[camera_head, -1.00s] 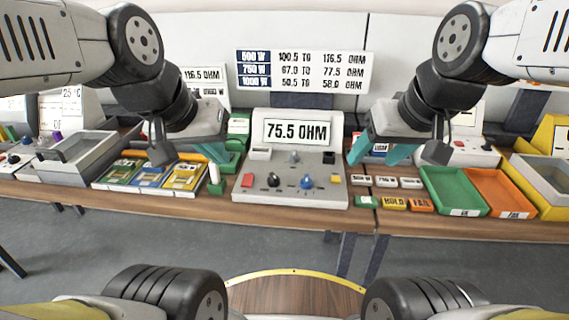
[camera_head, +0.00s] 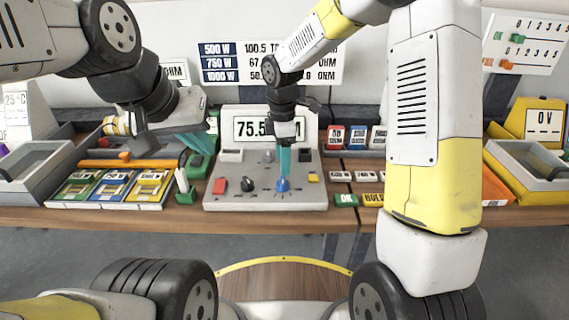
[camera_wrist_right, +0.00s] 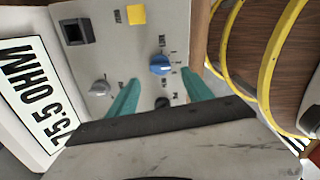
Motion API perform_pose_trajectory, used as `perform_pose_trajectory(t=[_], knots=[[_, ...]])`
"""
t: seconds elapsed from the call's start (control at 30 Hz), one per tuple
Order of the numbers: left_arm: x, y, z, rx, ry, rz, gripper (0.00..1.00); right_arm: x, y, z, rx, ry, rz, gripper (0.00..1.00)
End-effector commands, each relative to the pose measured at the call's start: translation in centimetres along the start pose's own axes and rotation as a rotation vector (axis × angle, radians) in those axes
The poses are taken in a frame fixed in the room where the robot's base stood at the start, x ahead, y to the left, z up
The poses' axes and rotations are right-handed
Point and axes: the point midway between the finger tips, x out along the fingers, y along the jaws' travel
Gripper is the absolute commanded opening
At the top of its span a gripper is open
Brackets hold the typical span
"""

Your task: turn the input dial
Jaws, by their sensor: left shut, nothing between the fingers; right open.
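The grey test console (camera_head: 225,195) carries a blue dial (camera_head: 283,184), a black knob (camera_head: 248,184), a grey knob (camera_head: 269,155) and a display reading 75.5 OHM. Which knob is labelled input is too small to read. My right gripper (camera_head: 284,168) points down just above the blue dial. In the right wrist view its teal fingers (camera_wrist_right: 160,78) are open, with the blue dial (camera_wrist_right: 160,65) just beyond and between the tips; I cannot tell whether they touch it. My left gripper (camera_head: 200,143) is shut and empty, left of the console.
A red button (camera_head: 219,186) and a yellow button (camera_head: 313,177) flank the knobs on the console. Yellow, blue and green cards (camera_head: 150,185) lie to the left. Small label blocks (camera_head: 346,200) lie to the right. My right arm hides much of the right-hand bench.

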Motion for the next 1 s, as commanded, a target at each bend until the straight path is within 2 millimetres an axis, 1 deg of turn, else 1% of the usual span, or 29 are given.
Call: perform_pose_trajectory(t=[0.17, 0.4, 0.5, 0.63, 0.87, 0.9, 0.97, 1.0], knots=[[0.0, 0.0, 0.0, 0.0, 0.0, 0.0, 0.0, 2.1, -0.1, -0.1, -0.008, 0.0, -0.006, 0.59], [0.0, 0.0, 0.0, 0.0, 0.0, 0.0, 0.0, 5.9, -0.1, -0.1, -0.007, 0.0, -0.005, 0.59], [0.0, 0.0, 0.0, 0.0, 0.0, 0.0, 0.0, 7.0, 0.0, -0.1, -0.005, 0.0, -0.003, 0.59], [0.0, 0.0, 0.0, 0.0, 0.0, 0.0, 0.0, 7.7, 0.0, -0.1, -0.004, 0.0, -0.001, 0.59], [0.0, 0.0, 0.0, 0.0, 0.0, 0.0, 0.0, 7.8, 0.0, -0.1, -0.004, 0.0, -0.001, 0.59], [0.0, 0.0, 0.0, 0.0, 0.0, 0.0, 0.0, 7.8, 0.0, -0.1, -0.004, 0.0, -0.001, 0.57], [0.0, 0.0, 0.0, 0.0, 0.0, 0.0, 0.0, 7.8, 0.0, -0.1, -0.004, 0.0, -0.001, 0.45], [0.0, 0.0, 0.0, 0.0, 0.0, 0.0, 0.0, 7.8, 0.0, -0.1, -0.004, 0.0, -0.001, 0.37]])
